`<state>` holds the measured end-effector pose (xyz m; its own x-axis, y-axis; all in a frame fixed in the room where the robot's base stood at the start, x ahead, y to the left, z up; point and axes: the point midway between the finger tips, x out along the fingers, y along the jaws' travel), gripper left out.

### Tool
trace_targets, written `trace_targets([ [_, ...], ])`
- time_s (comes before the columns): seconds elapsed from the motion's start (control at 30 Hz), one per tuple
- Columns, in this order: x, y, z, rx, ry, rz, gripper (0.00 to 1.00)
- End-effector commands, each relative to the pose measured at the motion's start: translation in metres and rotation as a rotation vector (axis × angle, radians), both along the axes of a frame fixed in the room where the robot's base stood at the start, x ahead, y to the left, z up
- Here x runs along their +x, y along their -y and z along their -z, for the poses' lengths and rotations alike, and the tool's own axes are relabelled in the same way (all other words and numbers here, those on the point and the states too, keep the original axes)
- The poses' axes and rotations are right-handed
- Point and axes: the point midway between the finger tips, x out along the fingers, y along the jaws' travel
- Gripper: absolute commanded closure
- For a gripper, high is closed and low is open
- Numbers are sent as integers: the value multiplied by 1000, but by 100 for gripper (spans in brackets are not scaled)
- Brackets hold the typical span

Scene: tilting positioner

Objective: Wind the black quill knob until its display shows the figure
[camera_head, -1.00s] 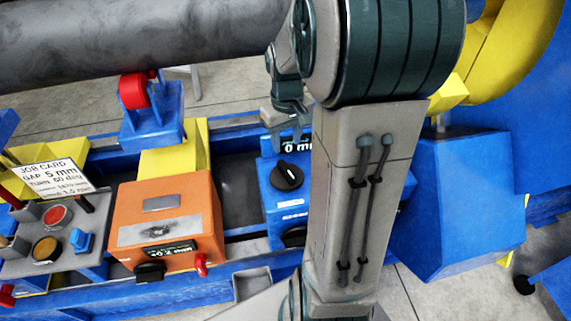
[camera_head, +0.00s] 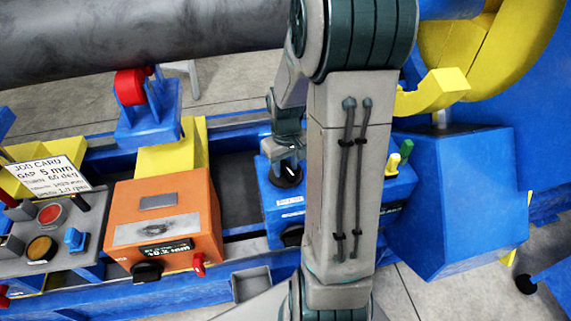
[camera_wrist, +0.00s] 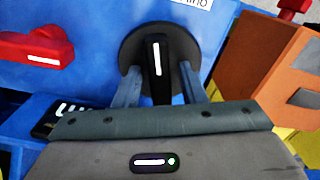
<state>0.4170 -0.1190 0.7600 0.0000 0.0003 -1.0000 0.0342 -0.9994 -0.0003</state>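A round black knob (camera_head: 287,176) with a raised grip bar and white line sits on top of the blue box (camera_head: 255,200). I cannot read whether its label names the quill. My gripper (camera_head: 284,160) is over this knob in the head view. In the wrist view the knob (camera_wrist: 158,50) has its bar between the two fingers of my gripper (camera_wrist: 161,88). The fingers stand apart with gaps either side of the bar. A dark display (camera_wrist: 62,117) is partly hidden by the gripper, its figure unreadable.
An orange box (camera_head: 150,205) with a small display and another black knob (camera_head: 147,271) stands to the left. The job card (camera_head: 45,175) reads "GAP 5 mm". A red lever (camera_wrist: 35,48) is near the knob. A grey pipe (camera_head: 150,38) crosses behind.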

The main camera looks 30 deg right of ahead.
Motion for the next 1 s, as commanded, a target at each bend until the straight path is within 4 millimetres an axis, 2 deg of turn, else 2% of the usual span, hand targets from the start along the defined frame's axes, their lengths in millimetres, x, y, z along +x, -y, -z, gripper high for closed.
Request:
trace_targets([
  [0.03, 0, 0, 0, 0, 0, 0, 78],
  [0.1, 0, 0, 0, 0, 0, 0, 97],
  [0.13, 0, 0, 0, 0, 0, 0, 100],
  [0.57, 0, 0, 0, -1, 0, 67, 100],
  [1.0, 0, 0, -1, -1, 1, 422, 100],
])
